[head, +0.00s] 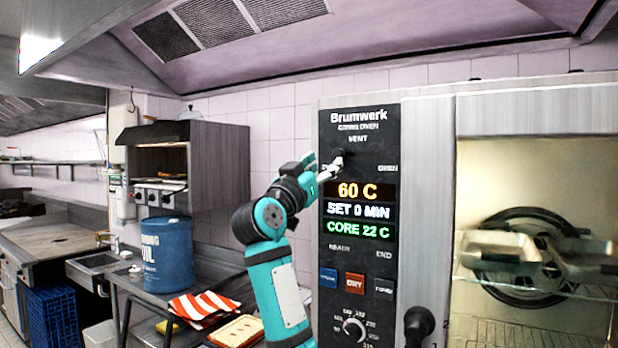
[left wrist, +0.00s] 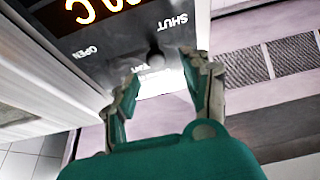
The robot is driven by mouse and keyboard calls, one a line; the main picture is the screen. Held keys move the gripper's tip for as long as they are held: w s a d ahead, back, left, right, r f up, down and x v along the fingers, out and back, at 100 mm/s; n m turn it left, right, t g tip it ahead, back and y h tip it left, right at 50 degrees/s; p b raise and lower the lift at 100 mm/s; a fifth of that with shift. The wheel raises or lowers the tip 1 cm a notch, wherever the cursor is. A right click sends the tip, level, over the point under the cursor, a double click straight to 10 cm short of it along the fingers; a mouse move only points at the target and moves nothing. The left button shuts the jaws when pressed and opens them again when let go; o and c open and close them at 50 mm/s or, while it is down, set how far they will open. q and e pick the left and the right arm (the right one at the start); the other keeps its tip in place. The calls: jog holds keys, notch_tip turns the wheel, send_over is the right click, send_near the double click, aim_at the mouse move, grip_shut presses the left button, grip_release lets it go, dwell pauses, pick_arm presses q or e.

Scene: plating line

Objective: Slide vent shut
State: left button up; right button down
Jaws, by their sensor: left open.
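The vent slider's dark knob (head: 341,156) is on the black control panel (head: 360,120) of the combi oven, just below the word VENT. In the left wrist view the knob (left wrist: 156,58) shows between the upside-down words SHUT, on the right, and OPEN, on the left. My left gripper (head: 328,168) reaches the panel from the left. In the left wrist view its open fingers (left wrist: 161,68) stand on either side of the knob. I cannot tell whether they touch it. In the head view the gripper hides the SHUT end of the slider. My right gripper is not in view.
Displays (head: 359,210), coloured buttons (head: 354,285) and a dial (head: 355,328) lie below the slider. A black handle (head: 418,325) sticks out at lower right. The oven's lit chamber (head: 535,170) is on the right. A blue drum (head: 167,255) and striped cloth (head: 203,306) are at left.

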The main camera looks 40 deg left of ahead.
pick_arm(q)
jog(key=v, duration=0.7)
jog(key=shift+r, duration=0.1)
